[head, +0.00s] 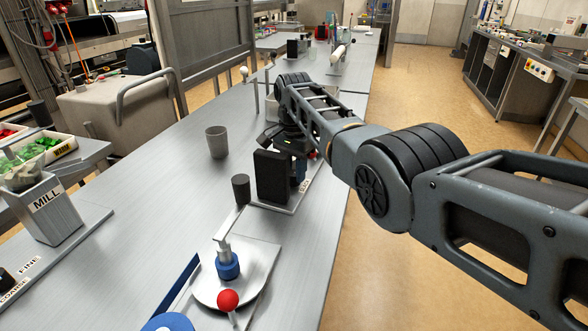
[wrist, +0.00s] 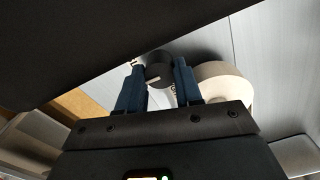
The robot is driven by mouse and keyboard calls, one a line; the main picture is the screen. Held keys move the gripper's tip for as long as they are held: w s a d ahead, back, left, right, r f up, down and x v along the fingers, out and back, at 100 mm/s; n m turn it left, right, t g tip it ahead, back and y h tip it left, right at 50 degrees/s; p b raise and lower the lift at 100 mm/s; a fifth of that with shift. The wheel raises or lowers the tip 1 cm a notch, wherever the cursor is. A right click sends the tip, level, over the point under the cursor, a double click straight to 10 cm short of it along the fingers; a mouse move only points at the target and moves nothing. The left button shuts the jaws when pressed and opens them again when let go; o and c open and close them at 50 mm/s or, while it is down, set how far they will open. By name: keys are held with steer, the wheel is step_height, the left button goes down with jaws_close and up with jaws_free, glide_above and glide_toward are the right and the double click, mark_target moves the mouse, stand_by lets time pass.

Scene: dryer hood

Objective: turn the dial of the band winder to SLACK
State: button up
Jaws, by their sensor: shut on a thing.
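The dial (wrist: 157,70) of the band winder is a dark round knob with a pale mark on it, in the wrist view. My gripper (wrist: 160,66) has its two blue fingers on either side of the dial and is shut on it. A small label beside the right finger is too small to read. In the head view a black upright box (head: 272,178) stands on a pale base plate, seemingly part of the band winder. It partly hides my gripper (head: 301,172), which points down behind it. The dial is hidden there, and its setting cannot be read.
A beige roll (wrist: 224,82) lies close to the right finger. A mill (head: 50,207) is at left. The bench's middle-left is clear.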

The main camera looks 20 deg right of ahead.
mark_target(294, 173)
steer(key=shift+r, duration=0.1)
stand_by(0.3)
steer(key=o, duration=1)
steer(key=shift+o, duration=0.2)
steer(key=shift+r, duration=3.85)
